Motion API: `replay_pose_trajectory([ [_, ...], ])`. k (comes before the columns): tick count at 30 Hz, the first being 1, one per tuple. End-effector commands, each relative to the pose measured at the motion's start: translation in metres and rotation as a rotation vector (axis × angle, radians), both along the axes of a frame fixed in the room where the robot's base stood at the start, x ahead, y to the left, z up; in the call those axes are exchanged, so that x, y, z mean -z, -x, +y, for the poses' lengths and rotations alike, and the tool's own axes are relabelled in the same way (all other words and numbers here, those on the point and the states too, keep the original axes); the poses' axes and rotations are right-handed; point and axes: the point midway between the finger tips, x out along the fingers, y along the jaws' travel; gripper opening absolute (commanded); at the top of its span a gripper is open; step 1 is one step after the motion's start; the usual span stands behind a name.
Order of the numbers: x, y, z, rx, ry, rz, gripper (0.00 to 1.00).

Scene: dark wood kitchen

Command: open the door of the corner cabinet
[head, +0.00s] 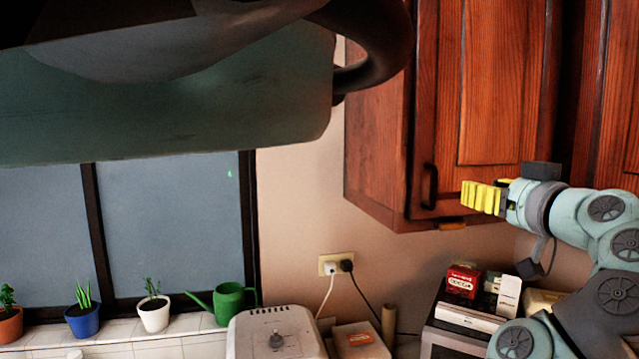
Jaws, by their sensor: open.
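The corner cabinet (375,150) is reddish-brown wood and hangs on the wall at the upper right. Its door (505,80) looks closed. A dark vertical handle (429,186) sits near the door's lower left corner. My gripper (467,196) has yellow fingers and points left, in front of the lower part of the door. In the picture it is a short way right of the handle, with a visible gap between them. It is open and nothing shows between its fingers. How far it is from the door in depth is hard to tell.
A large blue-green object with a dark curved part (180,95) fills the upper left, close to the camera. Below the cabinet are a white appliance (275,335), a red box (462,281) and a wall socket (336,264). Potted plants (153,312) and a green watering can (232,302) line the window.

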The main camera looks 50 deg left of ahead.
Motion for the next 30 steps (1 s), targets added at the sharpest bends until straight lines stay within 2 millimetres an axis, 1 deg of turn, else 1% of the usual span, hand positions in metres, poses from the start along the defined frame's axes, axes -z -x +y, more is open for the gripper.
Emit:
replay_pose_trajectory([
  [1, -0.001, -0.001, 0.01, -0.007, 0.003, 0.001, 0.4],
  [3, -0.005, -0.006, 0.018, -0.005, 0.005, 0.004, 0.4],
  [6, -0.003, -0.011, 0.032, -0.006, 0.006, 0.006, 0.4],
  [12, -0.004, -0.021, 0.054, -0.002, 0.002, 0.002, 0.4],
  [21, -0.003, -0.033, 0.082, -0.001, 0.003, 0.003, 0.4],
  [30, -0.003, -0.044, 0.106, 0.001, 0.003, 0.001, 0.4],
])
